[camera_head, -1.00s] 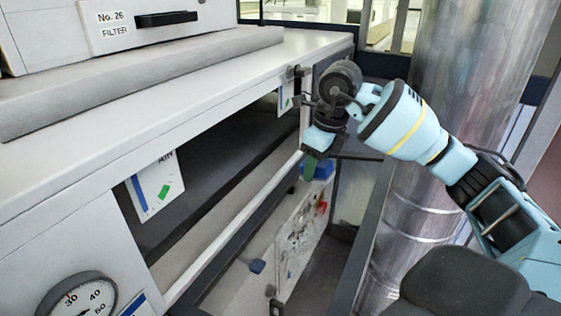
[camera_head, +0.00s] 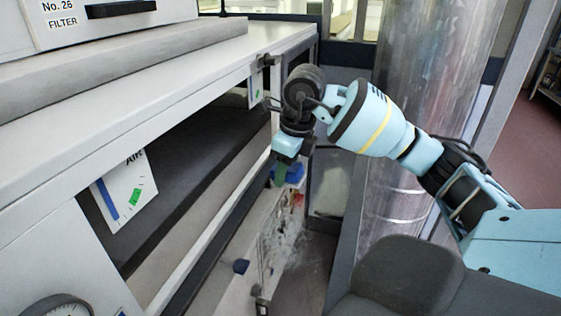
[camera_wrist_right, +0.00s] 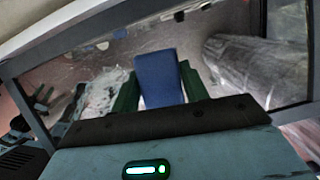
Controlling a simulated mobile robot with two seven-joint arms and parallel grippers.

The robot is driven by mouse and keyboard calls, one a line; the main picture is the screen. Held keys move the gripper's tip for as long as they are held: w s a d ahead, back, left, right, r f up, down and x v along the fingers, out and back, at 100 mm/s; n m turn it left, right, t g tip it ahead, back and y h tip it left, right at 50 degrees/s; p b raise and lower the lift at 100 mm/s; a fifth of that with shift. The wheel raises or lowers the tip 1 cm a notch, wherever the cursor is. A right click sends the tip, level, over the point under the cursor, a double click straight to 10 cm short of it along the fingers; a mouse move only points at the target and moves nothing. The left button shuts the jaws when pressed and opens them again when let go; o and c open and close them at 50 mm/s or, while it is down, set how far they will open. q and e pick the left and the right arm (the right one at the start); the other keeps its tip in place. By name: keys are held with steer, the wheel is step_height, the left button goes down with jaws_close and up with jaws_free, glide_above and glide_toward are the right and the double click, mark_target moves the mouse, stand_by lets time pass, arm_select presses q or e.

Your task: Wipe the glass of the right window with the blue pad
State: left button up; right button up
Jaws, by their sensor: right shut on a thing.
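My right gripper (camera_head: 282,172) hangs beside the right end of the long grey machine, pointing down. In the right wrist view its green fingers (camera_wrist_right: 158,92) are shut on the blue pad (camera_wrist_right: 158,76), which stands out between them. The pad also shows just below the gripper in the head view (camera_head: 295,173). A dark-framed glass pane (camera_wrist_right: 215,45) with a whitish smeared patch (camera_wrist_right: 100,92) lies beyond the pad in the wrist view. Whether the pad touches the glass I cannot tell. My left gripper is out of view.
The grey machine's edge (camera_head: 180,75) and a dark opening (camera_head: 190,150) run along the left. A label card (camera_head: 122,190) hangs there. A large shiny metal duct (camera_head: 425,90) stands behind my right arm. A dial (camera_head: 55,308) is at bottom left.

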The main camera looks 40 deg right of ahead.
mark_target(290, 184)
steer(key=shift+s+d+f+b, duration=0.15)
steer(key=shift+f+b, duration=0.2)
steer(key=shift+f, duration=0.75)
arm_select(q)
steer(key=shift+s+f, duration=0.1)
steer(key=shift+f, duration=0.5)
arm_select(e)
steer(key=shift+f, duration=0.1)
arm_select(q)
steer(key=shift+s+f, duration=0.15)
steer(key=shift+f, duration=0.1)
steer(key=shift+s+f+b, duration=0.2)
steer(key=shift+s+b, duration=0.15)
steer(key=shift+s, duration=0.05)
arm_select(e)
steer(key=shift+s+f, duration=0.1)
steer(key=shift+f, duration=0.25)
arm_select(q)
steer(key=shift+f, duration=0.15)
arm_select(e)
steer(key=shift+f, duration=0.3)
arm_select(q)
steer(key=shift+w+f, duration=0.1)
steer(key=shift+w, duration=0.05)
arm_select(e)
steer(key=shift+s+f, duration=0.15)
steer(key=shift+f, duration=0.1)
